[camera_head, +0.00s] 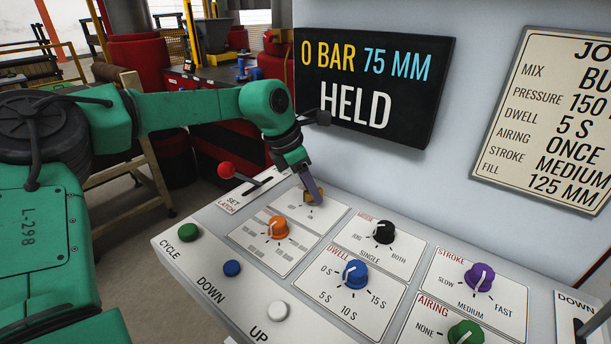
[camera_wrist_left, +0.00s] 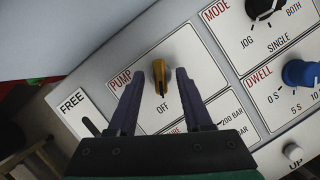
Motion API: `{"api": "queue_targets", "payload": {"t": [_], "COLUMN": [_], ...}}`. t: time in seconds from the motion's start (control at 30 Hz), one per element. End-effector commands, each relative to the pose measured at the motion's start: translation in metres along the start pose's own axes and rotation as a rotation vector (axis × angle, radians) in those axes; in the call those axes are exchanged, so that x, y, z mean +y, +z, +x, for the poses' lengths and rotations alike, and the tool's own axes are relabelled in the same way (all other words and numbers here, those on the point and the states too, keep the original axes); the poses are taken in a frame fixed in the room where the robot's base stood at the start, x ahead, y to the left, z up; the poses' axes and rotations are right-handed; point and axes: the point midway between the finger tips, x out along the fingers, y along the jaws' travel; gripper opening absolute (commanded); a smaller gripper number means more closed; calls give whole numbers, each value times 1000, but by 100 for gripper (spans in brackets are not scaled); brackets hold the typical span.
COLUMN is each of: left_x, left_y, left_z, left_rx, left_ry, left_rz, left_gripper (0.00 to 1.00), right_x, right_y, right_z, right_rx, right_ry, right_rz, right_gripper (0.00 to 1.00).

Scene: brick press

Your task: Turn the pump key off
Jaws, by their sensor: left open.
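The pump key (camera_wrist_left: 159,78) is a small brass-yellow knob on the white PUMP plate (camera_wrist_left: 190,50). In the left wrist view its long grip lies roughly in line with the OFF label below it. In the head view the key (camera_head: 306,197) shows only partly behind a finger at the panel's back left. My left gripper (camera_wrist_left: 160,73) is open, with one dark purple finger on each side of the key and a visible gap to each. I cannot tell the fingers' height over the plate. The right gripper is in neither view.
Beside the key are an orange knob (camera_head: 278,228), black mode knob (camera_head: 384,232), blue dwell knob (camera_head: 355,273) and red-balled lever (camera_head: 227,170). A screen (camera_head: 374,85) behind reads 0 BAR, 75 MM, HELD. Push buttons line the panel's front edge.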

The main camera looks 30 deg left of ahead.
Motion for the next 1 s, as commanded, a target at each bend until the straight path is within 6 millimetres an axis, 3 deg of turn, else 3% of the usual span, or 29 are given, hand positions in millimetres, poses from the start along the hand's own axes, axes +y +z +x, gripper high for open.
{"api": "queue_targets", "payload": {"t": [0.17,0.4,0.6,1.0], "left_x": [1,1,1,0], "left_y": [1,1,0,0], "left_z": [-27,-97,-137,-144], "left_rx": [-6,-6,-3,-2], "left_ry": [4,5,2,0], "left_rz": [0,-1,-1,0], "left_gripper": [50,50,50,50], "right_x": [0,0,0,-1], "right_y": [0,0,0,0], "right_z": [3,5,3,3], "right_rx": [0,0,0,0], "right_ry": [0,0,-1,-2], "right_rz": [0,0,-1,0], "right_gripper": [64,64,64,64]}}
